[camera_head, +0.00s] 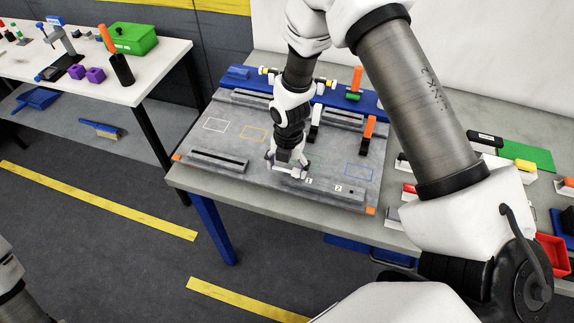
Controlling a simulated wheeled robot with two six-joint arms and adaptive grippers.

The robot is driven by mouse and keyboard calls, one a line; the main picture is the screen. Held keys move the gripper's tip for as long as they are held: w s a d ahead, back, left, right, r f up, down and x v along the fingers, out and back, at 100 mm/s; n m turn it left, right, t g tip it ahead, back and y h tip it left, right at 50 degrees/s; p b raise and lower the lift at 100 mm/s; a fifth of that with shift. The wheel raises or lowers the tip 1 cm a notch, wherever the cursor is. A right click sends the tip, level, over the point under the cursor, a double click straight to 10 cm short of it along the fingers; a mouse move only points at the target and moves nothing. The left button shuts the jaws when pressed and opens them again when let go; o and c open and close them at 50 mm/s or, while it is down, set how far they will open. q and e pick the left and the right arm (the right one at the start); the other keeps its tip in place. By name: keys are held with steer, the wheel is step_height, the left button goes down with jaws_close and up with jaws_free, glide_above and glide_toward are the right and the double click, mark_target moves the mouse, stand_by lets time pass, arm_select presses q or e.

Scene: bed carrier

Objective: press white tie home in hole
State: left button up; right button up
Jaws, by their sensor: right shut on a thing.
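My right gripper (287,168) points down at the front part of the grey fixture plate (235,150). It is shut on a small white piece, which looks like the white tie and is mostly hidden by the fingers. The fingertips are low at a raised grey bar (322,191), at its left end, beside small white labels. The hole itself is hidden or too small to make out, so I cannot tell how deep the tie sits. My left gripper is not in view.
A blue strip (240,74) with orange and green parts lies along the plate's back. A similar slotted bar (220,160) lies to the left. Coloured parts and a red bin (553,256) are at right. A white side table (150,66) stands left.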

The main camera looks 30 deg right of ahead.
steer(key=shift+f, duration=0.5)
steer(key=o, duration=0.6)
steer(key=shift+o, duration=0.2)
step_height(320, 180, up, 12)
steer(key=shift+d, duration=0.15)
steer(key=shift+s, duration=0.1)
